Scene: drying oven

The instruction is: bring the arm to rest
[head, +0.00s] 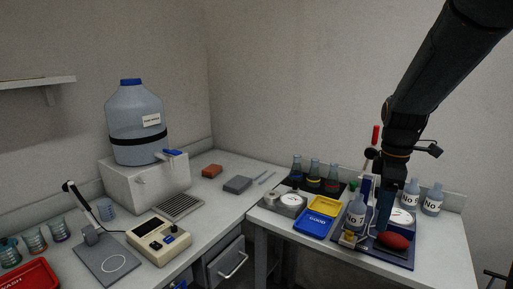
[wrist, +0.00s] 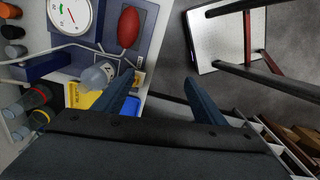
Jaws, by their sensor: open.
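My arm reaches in from the upper right of the head view and hangs down over the right bench. My gripper (head: 376,205) is low over the blue stand there, close to the red rubber bulb (head: 394,241) and the No 7 bottle (head: 356,213). In the wrist view my gripper (wrist: 175,100) has its two blue fingers wide apart with nothing held between them. The red bulb (wrist: 129,27) and a bottle top (wrist: 97,77) lie left of and beyond the fingers. Whether a finger touches the stand or bottle I cannot tell.
A yellow tray (head: 325,206) and blue tray (head: 313,224) lie left of the stand. Labelled bottles (head: 432,200) stand behind it at right. A stool (wrist: 226,40) stands on the floor beside the bench. The left bench holds a large carboy (head: 136,108).

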